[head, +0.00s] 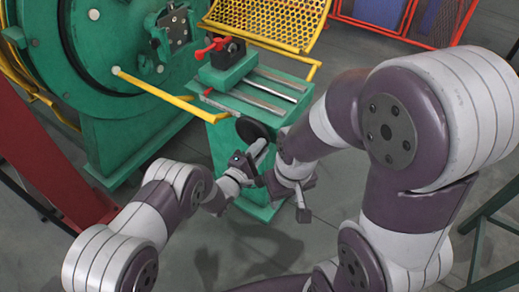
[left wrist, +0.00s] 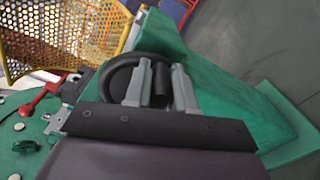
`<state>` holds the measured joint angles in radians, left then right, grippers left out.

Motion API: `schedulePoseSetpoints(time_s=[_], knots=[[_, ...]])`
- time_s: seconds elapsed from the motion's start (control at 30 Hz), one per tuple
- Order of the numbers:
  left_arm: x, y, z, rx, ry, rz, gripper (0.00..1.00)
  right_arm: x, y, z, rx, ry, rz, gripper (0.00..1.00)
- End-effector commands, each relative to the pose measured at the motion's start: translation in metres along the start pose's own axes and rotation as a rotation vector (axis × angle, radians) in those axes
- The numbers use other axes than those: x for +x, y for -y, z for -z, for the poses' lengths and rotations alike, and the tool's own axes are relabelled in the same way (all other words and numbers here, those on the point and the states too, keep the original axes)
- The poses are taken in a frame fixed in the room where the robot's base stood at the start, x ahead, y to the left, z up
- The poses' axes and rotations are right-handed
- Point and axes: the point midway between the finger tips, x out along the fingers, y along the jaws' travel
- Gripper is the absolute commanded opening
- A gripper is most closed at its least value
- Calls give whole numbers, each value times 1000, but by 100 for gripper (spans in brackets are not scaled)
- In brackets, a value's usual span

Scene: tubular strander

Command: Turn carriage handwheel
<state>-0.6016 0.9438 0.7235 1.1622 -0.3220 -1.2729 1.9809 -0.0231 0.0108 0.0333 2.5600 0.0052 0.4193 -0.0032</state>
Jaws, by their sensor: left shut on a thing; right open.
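The carriage handwheel (head: 252,130) is a black wheel on the front face of the green carriage stand. Its rim also shows as a black ring in the left wrist view (left wrist: 116,80). My left gripper (head: 257,153) is at the wheel. In the left wrist view its two grey fingers (left wrist: 160,88) are on either side of the wheel's black grip (left wrist: 160,82), shut on it. The fingers cover part of the wheel. My right gripper (head: 290,196) is open and empty, lower and to the right of the wheel, beside the stand.
The green stand (head: 228,150) carries two metal rails (head: 270,86) and a red-handled clamp (head: 218,47). A yellow bar (head: 165,92) runs left toward the large green machine ring (head: 100,60). Yellow mesh guard (head: 265,20) stands behind. Grey floor (head: 190,245) is clear in front.

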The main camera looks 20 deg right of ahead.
Motion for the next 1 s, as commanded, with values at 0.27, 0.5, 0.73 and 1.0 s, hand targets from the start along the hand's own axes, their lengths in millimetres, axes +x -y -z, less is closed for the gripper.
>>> schedulePoseSetpoints(time_s=[0.27, 0.5, 0.73, 1.0], knots=[[0, -2, 1, -3, -2, -3, 0, 0, 0, 0, 0, 0, 0, 44], [0, -1, 1, -2, -2, -3, 50, 0, 0, 0, 0, 0, 0, 44], [-1, -1, 0, -1, -1, -1, 50, -1, 0, 0, 0, 0, 0, 44], [-55, -6, 0, -3, -5, 1, 50, -22, 0, 3, 0, 0, 0, 44]])
